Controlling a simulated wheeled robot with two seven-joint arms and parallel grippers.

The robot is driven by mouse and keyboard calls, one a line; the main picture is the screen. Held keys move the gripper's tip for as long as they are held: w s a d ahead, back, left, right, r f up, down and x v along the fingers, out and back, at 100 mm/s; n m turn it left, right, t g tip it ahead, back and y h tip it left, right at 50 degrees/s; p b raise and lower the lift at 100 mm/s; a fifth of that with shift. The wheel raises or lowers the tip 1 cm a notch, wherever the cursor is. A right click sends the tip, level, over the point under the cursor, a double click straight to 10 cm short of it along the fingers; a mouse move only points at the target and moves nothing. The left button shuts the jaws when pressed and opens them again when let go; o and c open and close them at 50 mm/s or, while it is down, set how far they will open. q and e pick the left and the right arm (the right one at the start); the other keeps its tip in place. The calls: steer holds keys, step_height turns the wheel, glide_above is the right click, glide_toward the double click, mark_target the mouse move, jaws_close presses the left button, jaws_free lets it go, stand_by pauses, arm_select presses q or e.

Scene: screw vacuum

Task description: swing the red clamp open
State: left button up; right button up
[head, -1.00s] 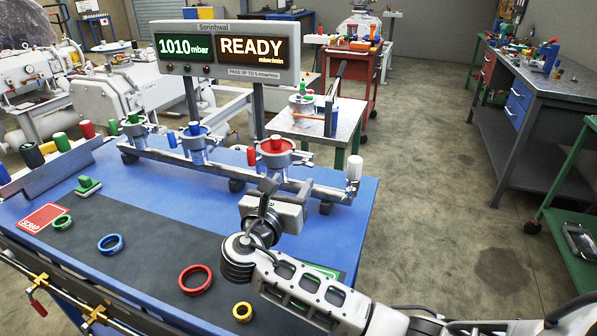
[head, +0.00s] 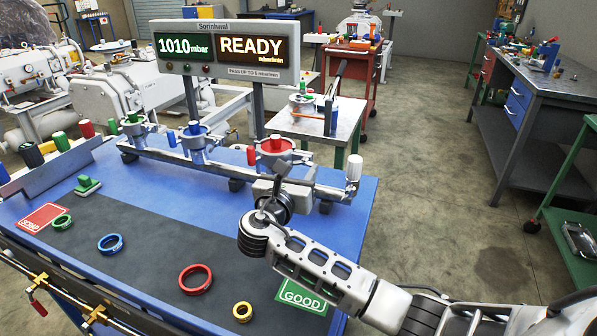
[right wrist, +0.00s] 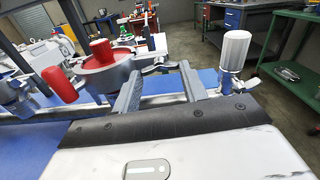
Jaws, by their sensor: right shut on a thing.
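The red clamp (head: 272,146) sits around the right-hand port of the metal manifold (head: 215,160) on the blue bench. It also shows in the right wrist view (right wrist: 88,62), with a red grip (right wrist: 58,84) at its left and a metal tail (right wrist: 160,67) at its right. A red plug (right wrist: 101,50) stands up from its middle. My right gripper (right wrist: 158,78) is at the clamp's right side, its fingers around the metal tail and shut on it. In the head view the fingertips are mostly hidden by my own wrist. My left gripper is not in view.
A white-capped post (right wrist: 233,50) stands close to the right of my right gripper. Blue (head: 195,135) and green (head: 134,122) stations stand further left on the manifold. Loose rings, such as the red ring (head: 196,279), lie on the dark mat. The display (head: 228,50) reads 1010 mbar, READY.

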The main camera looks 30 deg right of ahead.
steer(key=shift+r+n+p, duration=0.4)
steer(key=shift+n+p, duration=0.3)
steer(key=shift+p, duration=1.35)
steer(key=shift+n+p, duration=0.4)
steer(key=shift+p, duration=0.35)
steer(key=shift+n+p, duration=0.3)
steer(key=shift+p, duration=0.4)
steer(key=shift+f+n+p, duration=0.2)
steer(key=shift+n+p, duration=0.4)
steer(key=shift+n, duration=0.1)
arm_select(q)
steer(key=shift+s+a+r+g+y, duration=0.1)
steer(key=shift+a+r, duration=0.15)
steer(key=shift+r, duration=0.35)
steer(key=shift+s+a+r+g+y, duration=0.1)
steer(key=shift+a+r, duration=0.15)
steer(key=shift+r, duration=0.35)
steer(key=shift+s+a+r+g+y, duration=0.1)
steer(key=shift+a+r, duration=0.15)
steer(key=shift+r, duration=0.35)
arm_select(e)
steer(key=shift+f+n, duration=0.15)
steer(key=shift+n, duration=1.15)
